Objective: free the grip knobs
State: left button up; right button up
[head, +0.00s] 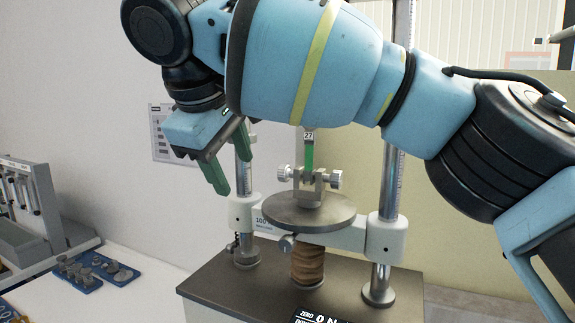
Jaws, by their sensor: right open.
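A small metal vise (309,193) stands on the round dark plate (310,213) of the tester. Its left grip knob (284,173) and right grip knob (334,179) stick out at either side. A green strip (309,153) stands upright between the vise jaws, with a tag "27" at its top; my arm covers what is above. My right gripper (233,190) has green fingers pointing down and apart. It is open and appears empty, left of the left knob and apart from it in the picture. My left gripper is out of view.
Two steel columns (386,220) flank the vise, and the left column (243,165) is close to my right gripper. A dark base (250,283) lies below. A blue tray (105,270) with metal parts and a grey rack (35,235) are at left.

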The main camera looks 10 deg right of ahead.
aim_at(282, 167)
jog(key=shift+g, duration=0.6)
jog(key=w+d, duration=0.7)
jog(key=w, duration=0.1)
jog(key=shift+w+d+f, duration=0.1)
jog(key=shift+d+f, duration=0.15)
jog(key=shift+d, duration=0.1)
jog(key=shift+w+d+f, duration=0.15)
jog(key=shift+w+f, duration=0.1)
jog(key=shift+f, duration=0.3)
jog(key=shift+x, duration=0.85)
jog(key=shift+c, duration=0.4)
jog(key=c, duration=0.9)
jog(key=shift+h, duration=0.3)
